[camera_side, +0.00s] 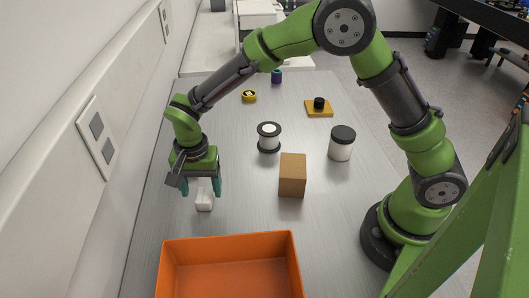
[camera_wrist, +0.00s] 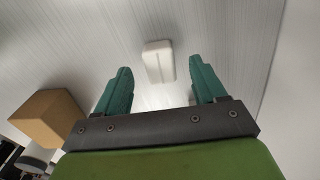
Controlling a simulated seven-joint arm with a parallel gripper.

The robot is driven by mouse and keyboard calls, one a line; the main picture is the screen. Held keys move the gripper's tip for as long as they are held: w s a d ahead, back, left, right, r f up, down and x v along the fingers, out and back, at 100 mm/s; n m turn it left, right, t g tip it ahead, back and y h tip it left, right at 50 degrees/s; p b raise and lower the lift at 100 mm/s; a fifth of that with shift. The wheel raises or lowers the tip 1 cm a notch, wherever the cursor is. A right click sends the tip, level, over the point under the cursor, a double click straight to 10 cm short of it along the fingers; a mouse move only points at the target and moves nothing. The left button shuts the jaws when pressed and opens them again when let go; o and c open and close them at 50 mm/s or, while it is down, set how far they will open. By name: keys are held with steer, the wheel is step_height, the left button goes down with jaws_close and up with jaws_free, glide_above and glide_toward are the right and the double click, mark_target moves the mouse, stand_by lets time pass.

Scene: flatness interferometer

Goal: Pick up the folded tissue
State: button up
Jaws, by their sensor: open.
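The folded tissue (camera_side: 204,201) is a small white block lying on the grey table, below my gripper in the side view. In the wrist view my gripper (camera_wrist: 160,78) is open, with nothing between the fingers. I cannot tell how high the fingertips are above the tissue.
A brown box (camera_side: 292,175) stands to the right of the tissue. An orange bin (camera_side: 228,242) is in front. A spool (camera_side: 269,138), a black-lidded white jar (camera_side: 342,144), a yellow plate with a black knob (camera_side: 319,107) and a yellow tape roll (camera_side: 249,96) stand farther back. A wall runs along the left.

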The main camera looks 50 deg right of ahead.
mark_target(203, 197)
steer(key=f, duration=0.3)
steer(key=shift+s+a+f, duration=0.15)
steer(key=shift+s+f, duration=0.05)
steer(key=shift+f, duration=0.15)
steer(key=c, duration=1)
steer(key=shift+r, duration=0.15)
